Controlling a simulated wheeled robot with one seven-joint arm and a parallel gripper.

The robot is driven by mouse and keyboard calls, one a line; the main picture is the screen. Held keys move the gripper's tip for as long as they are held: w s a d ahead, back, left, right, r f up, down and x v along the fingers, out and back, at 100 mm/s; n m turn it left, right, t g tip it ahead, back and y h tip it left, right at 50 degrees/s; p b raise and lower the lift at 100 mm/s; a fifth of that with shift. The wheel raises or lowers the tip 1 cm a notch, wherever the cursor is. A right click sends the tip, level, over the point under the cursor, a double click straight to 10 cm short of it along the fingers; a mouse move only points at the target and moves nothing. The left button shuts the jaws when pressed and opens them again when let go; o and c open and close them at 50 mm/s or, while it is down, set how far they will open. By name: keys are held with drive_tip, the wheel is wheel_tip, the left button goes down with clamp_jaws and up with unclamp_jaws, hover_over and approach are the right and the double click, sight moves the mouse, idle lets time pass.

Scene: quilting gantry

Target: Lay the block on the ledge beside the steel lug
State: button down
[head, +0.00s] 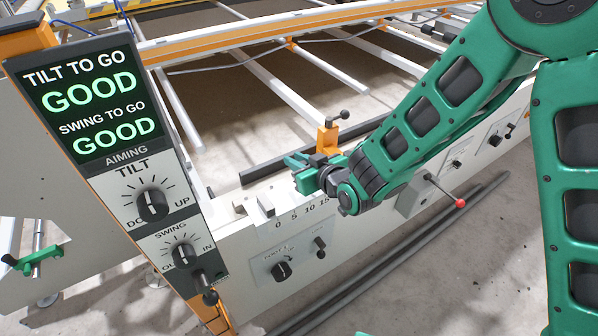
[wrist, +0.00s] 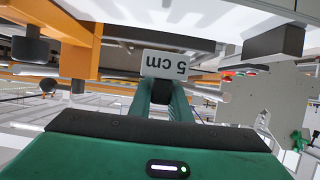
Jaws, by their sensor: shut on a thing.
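My gripper (wrist: 175,92) is shut on a pale block (wrist: 165,64) marked "5 cm", whose lettering appears upside down in the wrist view. In the head view my gripper (head: 301,163) is over the far side of the white ledge (head: 292,204), near the marks 10 and 15; the block cannot be made out there. The ledge carries a scale reading 0, 5, 10, 15. A small grey lug (head: 266,205), apparently the steel one, stands at the 0 end, left of my gripper. Whether the block touches the ledge is not clear.
An orange clamp (head: 327,137) with a black handle rises just behind my gripper. A tall panel (head: 120,165) at left reads GOOD for both tilt and swing. A red-tipped lever (head: 460,203) sticks out at right. The ledge between lug and gripper looks clear.

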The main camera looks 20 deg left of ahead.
drive_tip(key=shift+f, duration=2.05)
drive_tip(key=c, duration=1.6)
unclamp_jaws()
drive_tip(key=shift+c, duration=0.2)
